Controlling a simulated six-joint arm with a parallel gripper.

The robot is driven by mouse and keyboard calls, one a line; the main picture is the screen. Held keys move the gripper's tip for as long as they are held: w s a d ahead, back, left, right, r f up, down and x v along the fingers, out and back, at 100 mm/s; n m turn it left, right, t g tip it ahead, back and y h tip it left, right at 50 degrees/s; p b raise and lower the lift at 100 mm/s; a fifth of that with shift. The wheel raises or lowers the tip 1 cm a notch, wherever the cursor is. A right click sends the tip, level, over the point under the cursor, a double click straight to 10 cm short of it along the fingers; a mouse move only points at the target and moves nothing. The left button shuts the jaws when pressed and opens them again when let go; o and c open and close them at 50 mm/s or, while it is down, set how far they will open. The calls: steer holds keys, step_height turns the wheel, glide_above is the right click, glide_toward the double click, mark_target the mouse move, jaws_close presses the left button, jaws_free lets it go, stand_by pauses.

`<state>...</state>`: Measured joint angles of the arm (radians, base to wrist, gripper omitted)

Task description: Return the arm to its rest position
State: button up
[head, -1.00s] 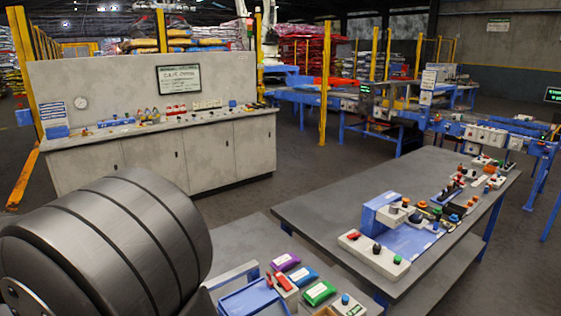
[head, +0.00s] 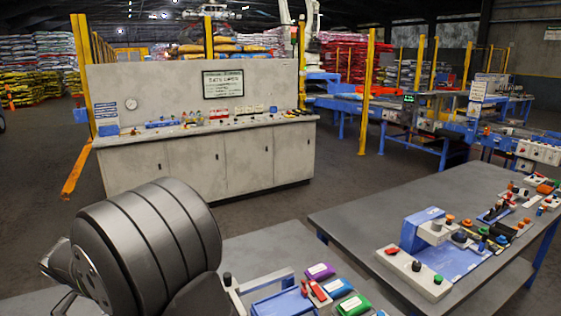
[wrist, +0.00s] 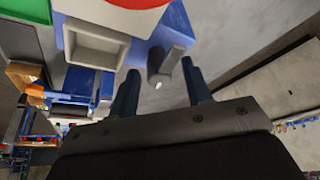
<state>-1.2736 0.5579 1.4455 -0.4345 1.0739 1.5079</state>
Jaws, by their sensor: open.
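My gripper (wrist: 160,70) shows in the wrist view as two dark blue-grey fingers, spread apart with nothing held between them. Beyond the fingers are a grey lever-like piece (wrist: 168,68) and a blue box with a pale square frame (wrist: 95,48); I see no clear contact with either. In the head view my dark, banded arm link fills the lower left, above the near bench. The gripper's fingers cannot be made out clearly in that view.
The near bench (head: 262,246) holds purple, blue and green packets beside a blue tray (head: 280,304). A grey table (head: 375,212) with control boxes stands right. A control cabinet (head: 200,162) stands behind, with yellow posts and conveyors (head: 400,108) beyond. Dark floor lies open between them.

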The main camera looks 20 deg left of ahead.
steer(key=shift+w+f, duration=0.1)
steer(key=shift+f, duration=0.15)
steer(key=v, duration=1.7)
steer(key=x, duration=1.7)
steer(key=shift+f, duration=0.1)
steer(key=shift+d+n+y, duration=0.1)
steer(key=shift+n+y, duration=0.3)
steer(key=shift+n, duration=0.5)
steer(key=shift+n+y, duration=0.7)
steer(key=shift+n, duration=1.1)
steer(key=shift+g, duration=0.3)
steer(key=shift+c, duration=0.3)
